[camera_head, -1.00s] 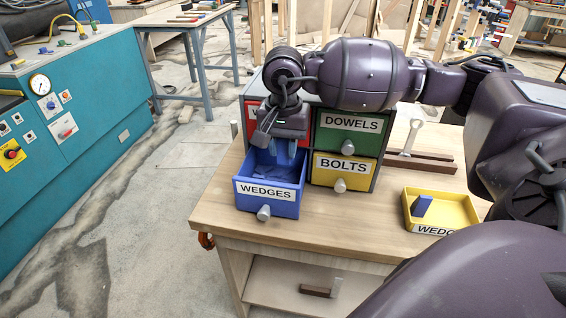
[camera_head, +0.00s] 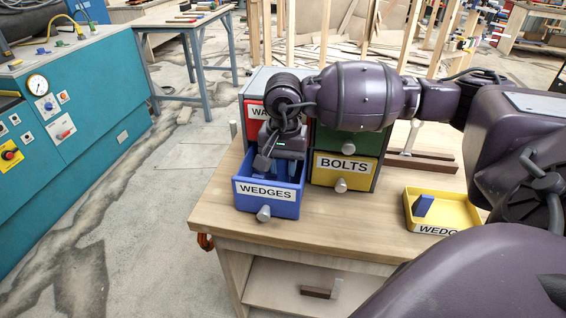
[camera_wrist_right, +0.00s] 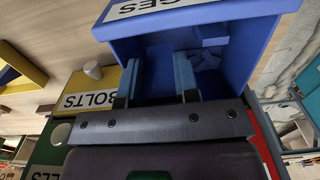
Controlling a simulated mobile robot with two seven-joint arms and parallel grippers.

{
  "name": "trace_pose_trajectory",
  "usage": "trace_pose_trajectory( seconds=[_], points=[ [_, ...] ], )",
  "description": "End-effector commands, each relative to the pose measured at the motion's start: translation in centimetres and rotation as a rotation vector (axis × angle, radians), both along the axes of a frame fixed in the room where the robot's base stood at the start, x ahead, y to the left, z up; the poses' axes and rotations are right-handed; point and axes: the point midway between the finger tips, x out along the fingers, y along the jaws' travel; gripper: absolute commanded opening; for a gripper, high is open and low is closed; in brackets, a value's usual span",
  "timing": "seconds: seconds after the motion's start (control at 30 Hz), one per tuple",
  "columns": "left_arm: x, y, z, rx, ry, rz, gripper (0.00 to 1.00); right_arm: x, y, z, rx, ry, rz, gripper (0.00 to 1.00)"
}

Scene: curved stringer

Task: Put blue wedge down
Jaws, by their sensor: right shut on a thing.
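My right gripper (camera_head: 275,172) reaches down into the open blue drawer labelled WEDGES (camera_head: 268,199). In the right wrist view its two fingers (camera_wrist_right: 158,80) point into the drawer (camera_wrist_right: 245,35) and are shut on a blue wedge (camera_wrist_right: 160,68), which is hard to tell from the drawer's blue. More blue wedges (camera_wrist_right: 207,60) lie in the drawer beside the fingers. Whether the held wedge touches the drawer floor is hidden. Another blue wedge (camera_head: 423,205) sits in the yellow tray (camera_head: 460,213) on the right of the bench. My left gripper is out of view.
The yellow BOLTS drawer (camera_head: 343,168) and green drawer (camera_head: 348,142) are shut beside the blue one; a red drawer (camera_head: 256,112) is above it. The bench top (camera_head: 340,215) is clear in front. A dark wood piece with a pale upright (camera_head: 420,160) lies behind the tray.

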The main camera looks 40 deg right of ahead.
Motion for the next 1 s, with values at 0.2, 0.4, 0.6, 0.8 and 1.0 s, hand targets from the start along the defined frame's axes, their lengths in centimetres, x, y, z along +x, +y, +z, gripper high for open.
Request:
trace_pose_trajectory(
  seconds=[0.2, 0.4, 0.6, 0.8, 1.0],
  points=[
    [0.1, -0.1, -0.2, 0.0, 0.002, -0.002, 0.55, 0.0, 0.0, -0.6, -0.001, 0.001, 0.0, 0.07],
    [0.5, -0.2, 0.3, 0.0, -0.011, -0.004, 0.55, 0.0, 0.0, -0.6, 0.001, -0.001, 0.0, 0.38],
    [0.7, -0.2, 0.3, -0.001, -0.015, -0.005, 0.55, 0.0, 0.0, -0.6, 0.001, -0.001, 0.0, 0.55],
    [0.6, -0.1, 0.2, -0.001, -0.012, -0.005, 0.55, 0.0, 0.0, -0.5, 0.001, -0.001, 0.0, 0.55],
    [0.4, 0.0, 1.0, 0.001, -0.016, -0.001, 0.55, 0.0, 0.1, 1.4, 0.002, -0.007, 0.001, 0.55]
  ],
)
